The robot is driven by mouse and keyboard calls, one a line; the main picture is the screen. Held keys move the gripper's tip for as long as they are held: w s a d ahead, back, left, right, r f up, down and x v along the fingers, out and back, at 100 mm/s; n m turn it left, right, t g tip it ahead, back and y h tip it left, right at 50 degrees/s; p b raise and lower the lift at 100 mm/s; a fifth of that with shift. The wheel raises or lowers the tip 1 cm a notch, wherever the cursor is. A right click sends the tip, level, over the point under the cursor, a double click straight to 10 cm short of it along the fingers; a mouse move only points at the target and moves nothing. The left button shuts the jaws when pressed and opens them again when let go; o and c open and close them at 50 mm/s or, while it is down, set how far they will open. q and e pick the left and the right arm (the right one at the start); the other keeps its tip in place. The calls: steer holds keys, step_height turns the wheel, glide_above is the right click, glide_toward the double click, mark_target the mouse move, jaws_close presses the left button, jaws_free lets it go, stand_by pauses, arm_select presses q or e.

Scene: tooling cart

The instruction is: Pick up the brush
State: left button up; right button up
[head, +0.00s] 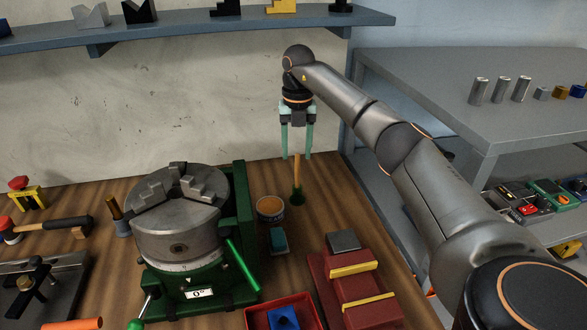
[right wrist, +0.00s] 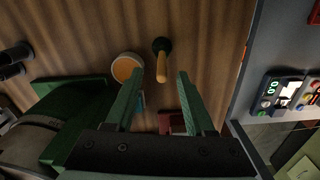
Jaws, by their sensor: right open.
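The brush (head: 297,176) stands upright on the wooden bench, with a light wooden handle pointing up and a dark green head at the bottom. It also shows in the right wrist view (right wrist: 161,66), handle end towards the camera. My right gripper (head: 296,154) points down above the brush, its two green fingers open and empty. In the head view the handle's top shows between the fingertips. In the right wrist view the handle lies a little beyond the gap between the fingertips (right wrist: 158,78). My left gripper is not in view.
A round tin (head: 270,209) stands just left of the brush. A green rotary table with a steel chuck (head: 178,240) is further left. A small teal block (head: 278,240), a red vise (head: 345,295) and a red bin (head: 262,318) are nearer. A grey cart (head: 430,75) stands right.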

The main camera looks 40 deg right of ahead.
mark_target(297, 187)
step_height(297, 187, down, 7)
steer(key=shift+s+d+f+p, duration=0.1)
steer(key=shift+s+f+p, duration=0.1)
steer(key=shift+p, duration=0.25)
jaws_close()
stand_by(0.4)
